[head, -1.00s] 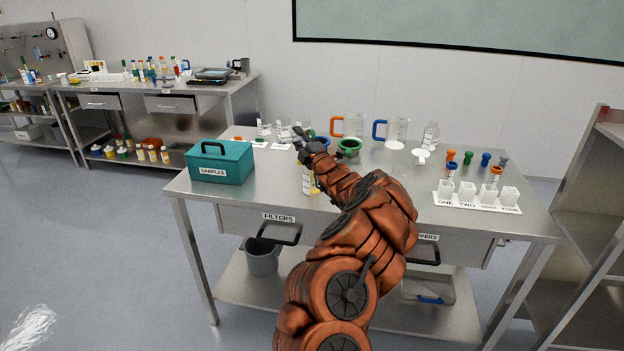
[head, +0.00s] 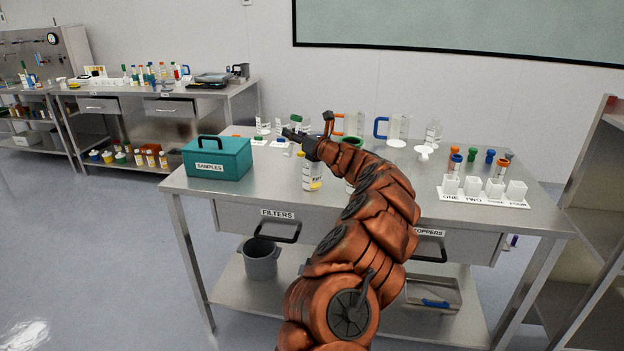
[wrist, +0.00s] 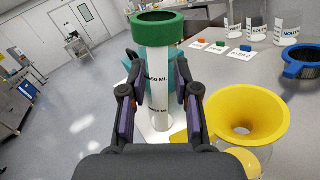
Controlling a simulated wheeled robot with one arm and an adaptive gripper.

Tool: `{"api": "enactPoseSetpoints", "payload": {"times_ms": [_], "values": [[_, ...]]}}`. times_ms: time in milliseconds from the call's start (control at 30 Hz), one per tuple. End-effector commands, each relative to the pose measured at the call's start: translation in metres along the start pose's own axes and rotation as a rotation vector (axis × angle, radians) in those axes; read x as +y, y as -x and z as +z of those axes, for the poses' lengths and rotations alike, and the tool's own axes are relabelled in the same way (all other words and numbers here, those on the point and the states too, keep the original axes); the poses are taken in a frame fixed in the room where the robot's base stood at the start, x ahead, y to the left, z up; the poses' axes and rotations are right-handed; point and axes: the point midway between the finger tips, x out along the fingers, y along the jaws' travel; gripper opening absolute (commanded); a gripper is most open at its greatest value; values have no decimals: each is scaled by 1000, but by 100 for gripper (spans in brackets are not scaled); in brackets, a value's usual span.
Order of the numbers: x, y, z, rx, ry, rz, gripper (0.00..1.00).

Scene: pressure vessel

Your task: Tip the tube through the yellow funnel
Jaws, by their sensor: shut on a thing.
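In the head view, my gripper (head: 303,140) is above the table's left middle. The tube and the funnel are hard to make out there, partly hidden by my arm.
The teal samples box (head: 217,165) stands left of my gripper. Labelled beakers (wrist: 287,27) and a blue-rimmed vessel (wrist: 300,66) stand behind and right of the funnel. A rack of white cups (head: 482,190) and coloured stoppers (head: 472,155) are at the table's right.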

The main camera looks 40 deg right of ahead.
Motion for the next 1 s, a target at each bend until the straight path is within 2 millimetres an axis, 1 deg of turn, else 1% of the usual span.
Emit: {"api": "enactPoseSetpoints", "payload": {"times_ms": [33,100,200,267,567,900,1000], "values": [[0,0,-10,11,62,1,1],[5,0,-16,34,167,3,1],[9,-1,-21,63,291,2,1],[10,-2,-21,71,320,0,1],[11,-2,-16,72,317,0,1],[20,-4,9,72,316,0,1],[20,-4,12,72,315,0,1]]}}
